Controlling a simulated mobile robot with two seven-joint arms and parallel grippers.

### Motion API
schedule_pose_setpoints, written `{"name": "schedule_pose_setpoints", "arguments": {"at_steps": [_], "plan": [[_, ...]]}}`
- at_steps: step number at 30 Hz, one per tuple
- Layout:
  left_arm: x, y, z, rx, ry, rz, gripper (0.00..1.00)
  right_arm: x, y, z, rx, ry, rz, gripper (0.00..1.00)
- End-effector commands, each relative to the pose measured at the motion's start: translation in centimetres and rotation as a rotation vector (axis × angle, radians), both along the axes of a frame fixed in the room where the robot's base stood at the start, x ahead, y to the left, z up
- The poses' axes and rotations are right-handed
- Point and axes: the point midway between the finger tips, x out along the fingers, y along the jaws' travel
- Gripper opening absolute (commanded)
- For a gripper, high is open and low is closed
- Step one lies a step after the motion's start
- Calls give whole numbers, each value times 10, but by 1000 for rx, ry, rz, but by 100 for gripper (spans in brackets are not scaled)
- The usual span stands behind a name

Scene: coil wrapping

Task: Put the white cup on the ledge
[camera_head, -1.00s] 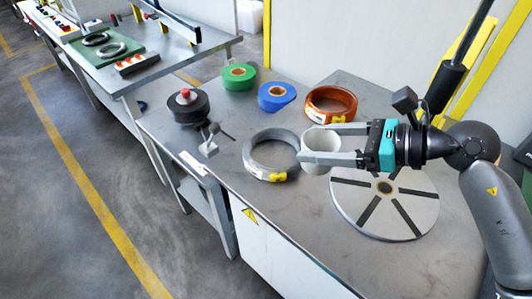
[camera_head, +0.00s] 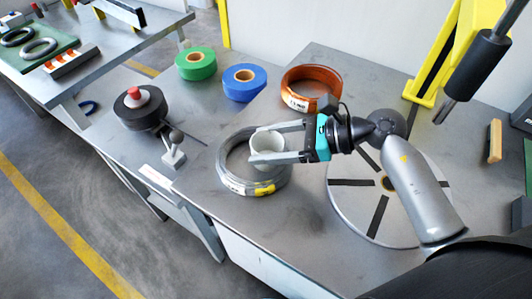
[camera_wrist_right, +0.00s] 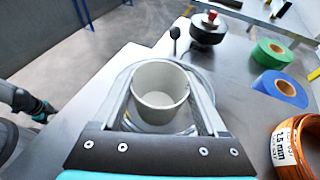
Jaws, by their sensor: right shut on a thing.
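The white cup (camera_head: 268,150) is empty and upright, held between the two fingers of my right gripper (camera_head: 282,143). In the head view it overlaps the grey wire coil (camera_head: 231,178). In the right wrist view the cup (camera_wrist_right: 160,92) sits between the fingertips, with the coil (camera_wrist_right: 192,92) showing around and below it. I cannot tell how high the cup is above the table. No surface shows clearly as the ledge. A dark arm end with a teal part, likely my left gripper (camera_wrist_right: 42,110), shows at the left of the right wrist view; its fingers are unclear.
Green tape (camera_head: 196,64), blue tape (camera_head: 244,82) and an orange coil (camera_head: 311,88) lie behind the cup. A black spool (camera_head: 141,108) and a small lever (camera_head: 174,150) stand to the left. A round slotted disc (camera_head: 350,205) lies on the right. A yellow stand (camera_head: 445,60) is at the back right.

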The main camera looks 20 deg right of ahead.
Motion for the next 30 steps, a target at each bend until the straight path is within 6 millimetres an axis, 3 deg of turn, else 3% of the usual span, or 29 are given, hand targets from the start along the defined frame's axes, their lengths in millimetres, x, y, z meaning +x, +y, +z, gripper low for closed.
{"name": "schedule_pose_setpoints", "arguments": {"at_steps": [6,11,20,21,27,30], "plan": [[15,-1,-7,-2,-24,-1,74,0,0,-30,3,3,-2,13],[26,-2,-6,-4,-44,-1,74,0,0,-32,0,1,0,13],[23,-1,-10,-4,-39,1,74,0,0,-35,0,1,0,13],[23,-1,-9,-2,-38,1,74,0,0,-35,0,1,0,80],[21,1,-9,-1,-35,1,74,0,0,-34,0,1,0,100],[20,1,-9,0,-34,2,74,0,0,-34,0,1,0,100]]}}
